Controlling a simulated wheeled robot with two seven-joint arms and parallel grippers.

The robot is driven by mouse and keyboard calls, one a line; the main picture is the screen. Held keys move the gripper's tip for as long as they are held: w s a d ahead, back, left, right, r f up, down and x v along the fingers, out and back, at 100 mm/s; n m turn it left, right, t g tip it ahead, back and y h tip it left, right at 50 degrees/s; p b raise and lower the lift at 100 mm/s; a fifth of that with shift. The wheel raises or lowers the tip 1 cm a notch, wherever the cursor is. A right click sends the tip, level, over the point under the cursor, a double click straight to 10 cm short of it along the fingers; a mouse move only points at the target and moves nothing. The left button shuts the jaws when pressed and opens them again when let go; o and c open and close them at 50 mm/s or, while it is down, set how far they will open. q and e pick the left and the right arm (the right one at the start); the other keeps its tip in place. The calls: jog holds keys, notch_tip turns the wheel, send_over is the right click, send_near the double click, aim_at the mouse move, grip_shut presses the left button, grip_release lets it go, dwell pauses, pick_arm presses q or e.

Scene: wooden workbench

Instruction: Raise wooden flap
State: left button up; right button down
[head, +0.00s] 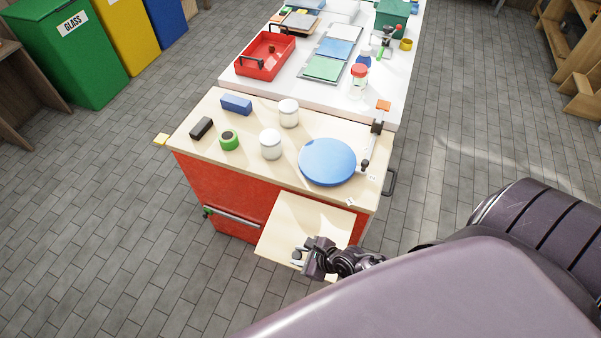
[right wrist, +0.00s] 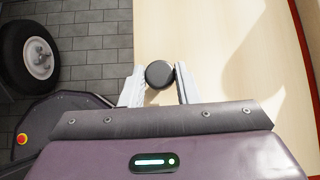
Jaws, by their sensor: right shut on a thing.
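The wooden flap (head: 290,222) is a pale square panel at the near end of the red workbench. It slants out and down from below the edge of the top; I cannot tell its exact angle. My right gripper (head: 298,256) is at the flap's outer edge. In the right wrist view the fingers (right wrist: 160,86) are shut on a round black knob (right wrist: 159,74) on the pale flap (right wrist: 215,60). My left gripper is not in view.
The bench top (head: 255,170) holds a blue disc (head: 327,161), two white jars (head: 270,144), a green roll (head: 229,140), a black block (head: 202,128) and a blue block (head: 236,104). A rail with a green end (head: 232,217) is left of the flap. Floor (head: 150,270) is clear at left.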

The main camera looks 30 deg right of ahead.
jog(key=shift+w+d+r+m+g+y+p, duration=0.15)
jog(key=shift+r+y+p, duration=0.1)
jog(key=shift+r+p, duration=0.4)
jog(key=shift+r+m+g+y+p, duration=0.15)
jog(key=shift+r+y+p, duration=0.1)
jog(key=shift+r+p, duration=0.4)
jog(key=shift+f, duration=0.1)
jog(key=c, duration=1.1)
grip_release()
jog(key=v, duration=0.7)
jog(key=shift+s+d+r, duration=0.15)
jog(key=shift+s+r, duration=0.05)
jog(key=shift+r, duration=0.1)
jog(key=shift+s, duration=0.1)
